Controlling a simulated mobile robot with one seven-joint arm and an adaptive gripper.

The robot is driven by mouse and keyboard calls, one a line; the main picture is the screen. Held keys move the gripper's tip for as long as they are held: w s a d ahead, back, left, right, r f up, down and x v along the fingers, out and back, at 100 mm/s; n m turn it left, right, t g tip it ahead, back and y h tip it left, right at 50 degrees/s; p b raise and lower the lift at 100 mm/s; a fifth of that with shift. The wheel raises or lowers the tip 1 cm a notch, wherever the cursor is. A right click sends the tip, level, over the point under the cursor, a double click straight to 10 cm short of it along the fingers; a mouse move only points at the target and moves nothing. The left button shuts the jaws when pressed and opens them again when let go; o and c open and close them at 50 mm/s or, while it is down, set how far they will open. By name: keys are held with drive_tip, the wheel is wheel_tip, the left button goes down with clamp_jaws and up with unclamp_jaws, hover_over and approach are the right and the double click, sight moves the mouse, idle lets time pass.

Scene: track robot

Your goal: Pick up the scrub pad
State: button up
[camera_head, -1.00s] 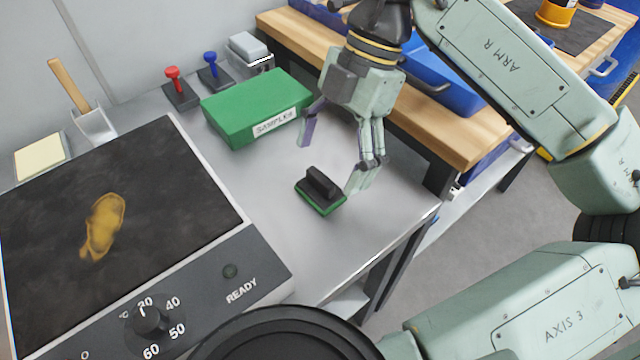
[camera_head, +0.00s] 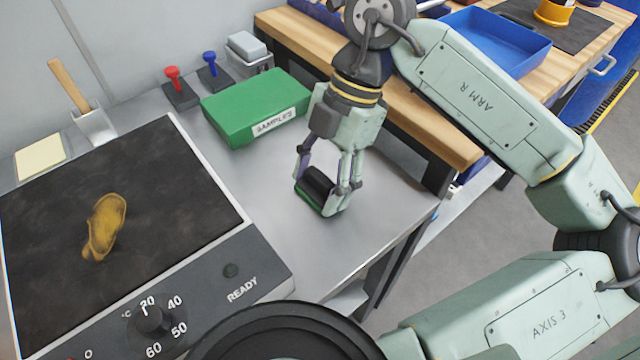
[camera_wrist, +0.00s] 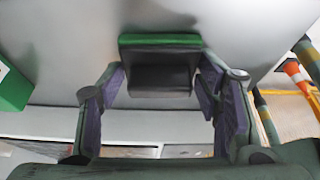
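The scrub pad (camera_head: 317,183) has a black grip on a green base and rests on the grey metal bench (camera_head: 370,225). My gripper (camera_head: 321,196) is lowered around it, fingers pointing down, one on each side. In the wrist view the scrub pad (camera_wrist: 160,76) shows its green edge at the top and its black grip between my gripper's (camera_wrist: 163,82) purple-lined fingers. The fingers are open, with small gaps beside the grip. In the head view the fingers partly cover the pad.
A green samples box (camera_head: 255,108) stands just behind and left of my gripper. A dark hot plate (camera_head: 120,210) with a yellowish stain fills the left. Red (camera_head: 173,75) and blue (camera_head: 210,62) stamps stand at the back. The bench's right edge is close.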

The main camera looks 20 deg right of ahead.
sight(310, 193)
drive_tip(key=c, duration=0.6)
drive_tip(key=shift+r, duration=0.1)
drive_tip(key=shift+r, duration=0.55)
wheel_tip(310, 193, up, 2)
drive_tip(key=shift+r, duration=0.1)
drive_tip(key=s+d, duration=0.2)
drive_tip(key=s, duration=0.3)
drive_tip(key=s+d+r+b, duration=0.1)
drive_tip(key=s+d, duration=0.1)
drive_tip(key=s, duration=0.2)
drive_tip(key=s+d+b, duration=0.1)
drive_tip(key=s+d, duration=0.1)
drive_tip(key=s, duration=0.3)
drive_tip(key=shift+s+d+r, duration=0.25)
drive_tip(key=shift+s+r, duration=0.05)
drive_tip(key=o, duration=0.6)
drive_tip(key=c, duration=0.4)
drive_tip(key=shift+w, duration=0.1)
drive_tip(key=shift+c, duration=0.3)
